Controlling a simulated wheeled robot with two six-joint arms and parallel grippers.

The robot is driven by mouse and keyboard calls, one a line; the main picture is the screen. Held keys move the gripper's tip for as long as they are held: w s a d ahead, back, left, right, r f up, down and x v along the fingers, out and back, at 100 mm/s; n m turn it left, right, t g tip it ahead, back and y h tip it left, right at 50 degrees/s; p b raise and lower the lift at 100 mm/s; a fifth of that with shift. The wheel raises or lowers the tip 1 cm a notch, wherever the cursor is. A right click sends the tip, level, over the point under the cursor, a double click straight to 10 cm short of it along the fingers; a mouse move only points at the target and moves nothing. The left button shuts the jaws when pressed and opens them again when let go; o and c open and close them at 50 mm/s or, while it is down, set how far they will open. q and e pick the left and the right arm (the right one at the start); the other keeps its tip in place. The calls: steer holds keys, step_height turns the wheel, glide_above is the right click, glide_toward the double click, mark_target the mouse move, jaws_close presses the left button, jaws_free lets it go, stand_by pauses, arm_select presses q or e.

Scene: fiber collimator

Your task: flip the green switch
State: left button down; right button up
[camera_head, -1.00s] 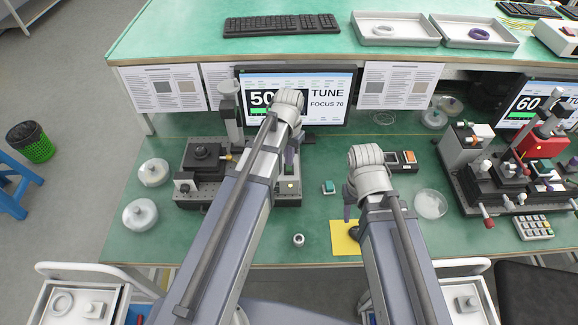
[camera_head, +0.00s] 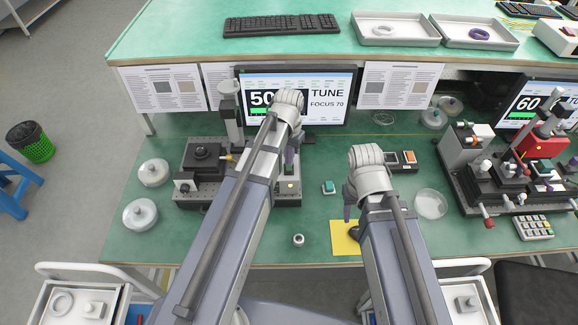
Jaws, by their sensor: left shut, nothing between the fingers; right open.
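A small box with a green top (camera_head: 328,187) sits on the green bench between my two arms; it looks like the green switch, but its detail is too small to read. My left gripper (camera_head: 290,165) points down over the right end of the black optical setup (camera_head: 207,170), left of the green-topped box and apart from it. It is shut and empty, partly hidden by my own arm. My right gripper (camera_head: 347,208) is open, low above the yellow pad (camera_head: 343,240), right of and nearer than the box. Its fingers are partly hidden by its wrist.
A monitor (camera_head: 335,84) reading 50, TUNE and FOCUS 70 stands behind. A small device with an orange button (camera_head: 409,157) is right of the arms. A small metal cylinder (camera_head: 298,240) stands near the front edge. A clear dish (camera_head: 431,204) and another setup (camera_head: 505,180) are at right.

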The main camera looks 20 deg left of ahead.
mark_target(289, 169)
arm_select(q)
steer(key=shift+f+b, duration=1.1)
steer(key=shift+f, duration=0.05)
arm_select(e)
steer(key=shift+f, duration=1.1)
arm_select(q)
steer(key=shift+r, duration=0.1)
step_height(289, 169, up, 7)
steer(key=p, duration=0.7)
arm_select(e)
step_height(289, 169, up, 7)
arm_select(q)
steer(key=shift+s+d, duration=0.1)
steer(key=s+d+f+m+y+b, duration=0.1)
steer(key=s+d+f+b, duration=0.2)
steer(key=s+d, duration=0.7)
steer(key=s, duration=0.4)
steer(key=shift+d+f, duration=0.15)
steer(key=shift+f, duration=0.1)
arm_select(e)
step_height(289, 169, down, 4)
steer(key=shift+r, duration=0.25)
